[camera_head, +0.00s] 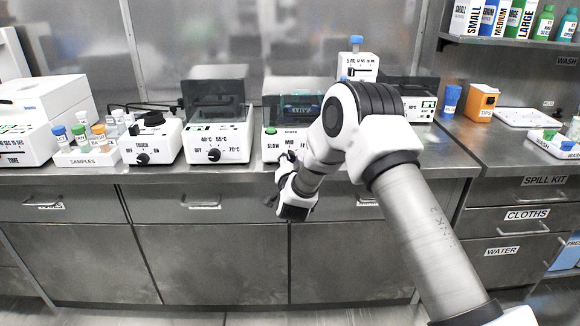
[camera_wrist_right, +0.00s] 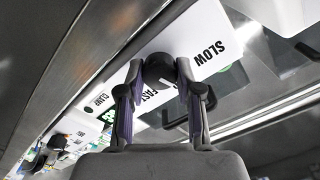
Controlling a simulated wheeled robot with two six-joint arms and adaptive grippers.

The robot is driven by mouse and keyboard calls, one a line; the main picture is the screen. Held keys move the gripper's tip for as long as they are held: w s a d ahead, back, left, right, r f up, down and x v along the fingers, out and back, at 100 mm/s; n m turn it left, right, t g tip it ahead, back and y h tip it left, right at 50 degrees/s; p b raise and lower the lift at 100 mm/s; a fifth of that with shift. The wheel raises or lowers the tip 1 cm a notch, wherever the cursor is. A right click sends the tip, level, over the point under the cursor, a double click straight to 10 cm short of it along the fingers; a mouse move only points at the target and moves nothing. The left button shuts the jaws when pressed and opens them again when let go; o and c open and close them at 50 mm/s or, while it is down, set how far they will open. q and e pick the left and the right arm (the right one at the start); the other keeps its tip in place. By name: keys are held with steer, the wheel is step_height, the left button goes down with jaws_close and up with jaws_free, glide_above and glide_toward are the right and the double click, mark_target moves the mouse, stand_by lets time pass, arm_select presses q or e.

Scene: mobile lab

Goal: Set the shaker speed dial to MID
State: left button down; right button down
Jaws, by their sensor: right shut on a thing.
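SLOW and part of FAST show beside the dial there. Where the dial's pointer stands cannot be told. My left gripper is not in view.
Left of the shaker stand a white unit with a temperature dial (camera_head: 233,143), another with an ON/OFF dial (camera_head: 163,148), and a samples rack (camera_head: 85,157). An orange tips box (camera_head: 481,103) and a white tray (camera_head: 523,117) are at the right. Drawers line the bench front.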

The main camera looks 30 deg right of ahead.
steer(key=shift+m+b, duration=1.05)
steer(key=shift+m, duration=0.55)
steer(key=c, duration=0.8)
jaws_free()
steer(key=shift+o, duration=0.2)
steer(key=v, duration=1.2)
steer(key=shift+s+d, duration=0.1)
